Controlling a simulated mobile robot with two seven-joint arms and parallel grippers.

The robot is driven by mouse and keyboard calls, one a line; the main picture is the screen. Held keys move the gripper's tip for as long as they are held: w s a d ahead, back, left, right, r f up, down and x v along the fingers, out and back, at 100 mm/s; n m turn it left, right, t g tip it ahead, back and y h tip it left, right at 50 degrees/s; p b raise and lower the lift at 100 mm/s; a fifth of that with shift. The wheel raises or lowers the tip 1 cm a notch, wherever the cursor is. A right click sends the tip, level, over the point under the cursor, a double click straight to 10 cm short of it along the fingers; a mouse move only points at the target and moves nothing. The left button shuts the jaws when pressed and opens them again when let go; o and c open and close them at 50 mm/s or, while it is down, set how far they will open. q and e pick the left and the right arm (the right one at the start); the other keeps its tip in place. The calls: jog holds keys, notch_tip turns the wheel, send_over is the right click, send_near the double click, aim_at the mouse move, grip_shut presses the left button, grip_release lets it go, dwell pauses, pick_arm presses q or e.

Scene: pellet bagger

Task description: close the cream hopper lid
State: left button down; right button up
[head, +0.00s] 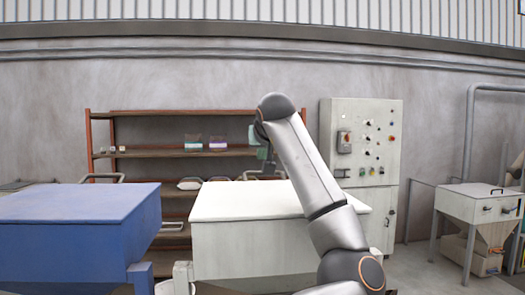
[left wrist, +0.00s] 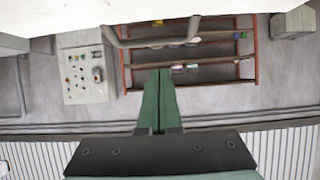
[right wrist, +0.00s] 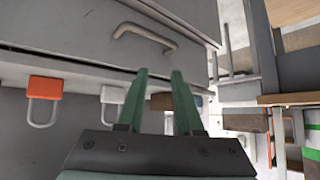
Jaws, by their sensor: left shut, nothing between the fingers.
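The cream hopper (head: 252,248) stands in the middle of the head view. Its cream lid (head: 245,203) looks flat on top, with no clear gap along the near edge. A grey bar handle (left wrist: 160,43) shows in the left wrist view, beyond my left fingertips in the picture; it also shows at the lid's far edge in the head view. My left gripper (head: 267,164) is shut and empty, at the lid's far edge near this handle; contact cannot be told. My right gripper (right wrist: 158,73) is open and empty before a grey drawer front; it is not seen in the head view.
A blue hopper (head: 75,205) with a flat lid stands at the left. Brown shelves (head: 140,155) and a control cabinet (head: 362,145) stand at the back. The right wrist view shows a drawer handle (right wrist: 145,37) and an orange padlock (right wrist: 45,86) close by.

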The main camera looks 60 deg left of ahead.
dwell(0.3)
pick_arm(q)
jog(key=s+d+r+b, duration=0.1)
jog(key=s+d+r, duration=0.2)
jog(key=d+r, duration=0.5)
jog(key=shift+s+d+r, duration=0.25)
jog(key=shift+s+r, duration=0.05)
jog(key=shift+r, duration=0.4)
